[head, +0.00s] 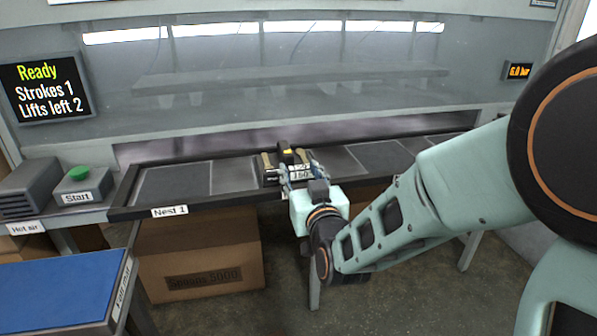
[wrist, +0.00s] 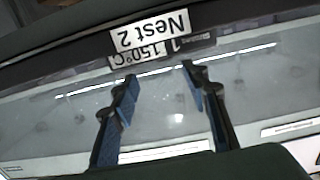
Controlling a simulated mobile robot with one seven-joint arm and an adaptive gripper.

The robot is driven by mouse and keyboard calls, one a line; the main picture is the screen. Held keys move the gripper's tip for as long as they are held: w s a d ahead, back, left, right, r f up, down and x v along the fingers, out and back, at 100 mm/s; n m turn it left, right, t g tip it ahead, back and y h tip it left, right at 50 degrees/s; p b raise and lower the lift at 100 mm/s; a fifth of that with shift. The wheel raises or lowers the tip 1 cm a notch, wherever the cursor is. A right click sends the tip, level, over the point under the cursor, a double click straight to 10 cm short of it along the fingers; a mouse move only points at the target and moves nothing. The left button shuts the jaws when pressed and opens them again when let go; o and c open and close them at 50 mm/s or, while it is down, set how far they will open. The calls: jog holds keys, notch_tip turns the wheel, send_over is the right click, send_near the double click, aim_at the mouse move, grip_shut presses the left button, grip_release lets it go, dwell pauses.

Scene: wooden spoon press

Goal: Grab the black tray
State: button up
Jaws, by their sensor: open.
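A small dark object (head: 285,157) with tan ends and a yellow mark sits on the press bed at the middle of the head view; I cannot tell whether it is the black tray. A long black frame (head: 125,196) with grey panels runs along the press front. My gripper (head: 298,170) is at the front edge, right beside the dark object and partly hiding it. In the wrist view my gripper (wrist: 158,72) is open, its two blue-padded fingers apart with nothing seen held between them. Nest 2 and 150°C labels (wrist: 150,40) show beyond the fingertips. No separate tray is clear in the wrist view.
A Start button (head: 79,173) and a grey Hot air unit (head: 28,188) stand at the left. A blue-topped table (head: 55,290) is at the lower left. A cardboard box (head: 200,262) is below the press. A screen (head: 45,90) reads Ready, Strokes 1, Lifts left 2.

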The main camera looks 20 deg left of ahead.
aim_at(289, 156)
jog(key=shift+s+a+f, duration=0.3)
jog(key=shift+a, duration=0.35)
jog(key=shift+y, duration=0.4)
jog(key=x, duration=0.5)
jog(key=shift+b, duration=0.35)
jog(key=x, duration=0.4)
jog(key=shift+w+d+b, duration=0.3)
jog(key=shift+w+b, duration=0.05)
jog(key=shift+w, duration=0.05)
jog(key=shift+w+a, duration=0.3)
jog(key=shift+w, duration=0.15)
jog(key=shift+r, duration=0.1)
jog(key=shift+c, duration=0.3)
grip_shut()
